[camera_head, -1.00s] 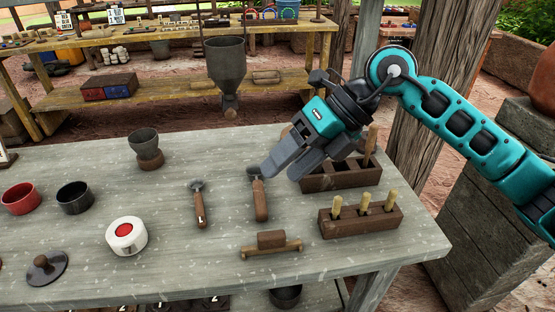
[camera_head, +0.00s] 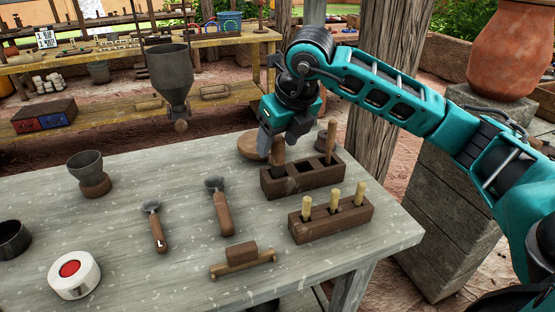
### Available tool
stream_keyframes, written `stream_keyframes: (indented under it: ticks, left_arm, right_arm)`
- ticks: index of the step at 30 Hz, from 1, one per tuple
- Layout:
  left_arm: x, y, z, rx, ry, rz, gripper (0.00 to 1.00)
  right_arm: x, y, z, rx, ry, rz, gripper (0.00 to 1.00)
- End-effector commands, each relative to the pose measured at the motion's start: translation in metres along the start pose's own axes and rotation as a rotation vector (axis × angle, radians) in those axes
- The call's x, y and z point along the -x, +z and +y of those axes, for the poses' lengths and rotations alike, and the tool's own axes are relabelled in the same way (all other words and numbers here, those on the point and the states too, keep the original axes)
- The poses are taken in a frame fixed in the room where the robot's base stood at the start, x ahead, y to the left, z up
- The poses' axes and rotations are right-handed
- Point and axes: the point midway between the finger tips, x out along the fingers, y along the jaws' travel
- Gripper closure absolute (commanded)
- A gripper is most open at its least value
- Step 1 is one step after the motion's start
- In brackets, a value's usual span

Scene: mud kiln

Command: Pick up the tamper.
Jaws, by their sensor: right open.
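My right gripper (camera_head: 283,148) is open, pointing down over the left part of a dark wooden rack (camera_head: 312,181) at the back right of the table. A wooden handle (camera_head: 278,158) stands upright in the rack right at its fingertips; I cannot tell whether they touch it. A second, paler wooden handle (camera_head: 331,140) stands in the right end of the rack, apart from the gripper. These handles look like those of tampers, but their lower ends are hidden in the rack, so I cannot tell which is the tamper. My left gripper is not in view.
A smaller rack with several pale pegs (camera_head: 331,219) stands in front. Two wooden-handled tools (camera_head: 221,211) (camera_head: 157,233), a wooden block tool (camera_head: 242,256), a white round container (camera_head: 74,275) and a cup on a wooden base (camera_head: 91,176) are on the table (camera_head: 150,290). A round wooden piece (camera_head: 252,146) lies behind the rack.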

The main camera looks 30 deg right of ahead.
Motion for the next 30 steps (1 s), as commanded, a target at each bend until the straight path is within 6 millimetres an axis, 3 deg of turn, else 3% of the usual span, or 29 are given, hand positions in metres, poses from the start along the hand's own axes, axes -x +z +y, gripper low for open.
stream_keyframes:
  ticks: [9,18,30]
  left_arm:
    - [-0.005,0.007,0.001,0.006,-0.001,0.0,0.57]
    - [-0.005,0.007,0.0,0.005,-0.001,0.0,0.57]
    - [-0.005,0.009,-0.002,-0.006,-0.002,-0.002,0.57]
  right_arm:
    - [-0.045,-0.004,-0.005,0.0,0.001,0.003,0.4]
    - [-0.05,-0.003,-0.005,0.0,0.001,0.001,0.4]
    - [-0.049,-0.003,-0.005,0.0,0.001,0.001,0.77]
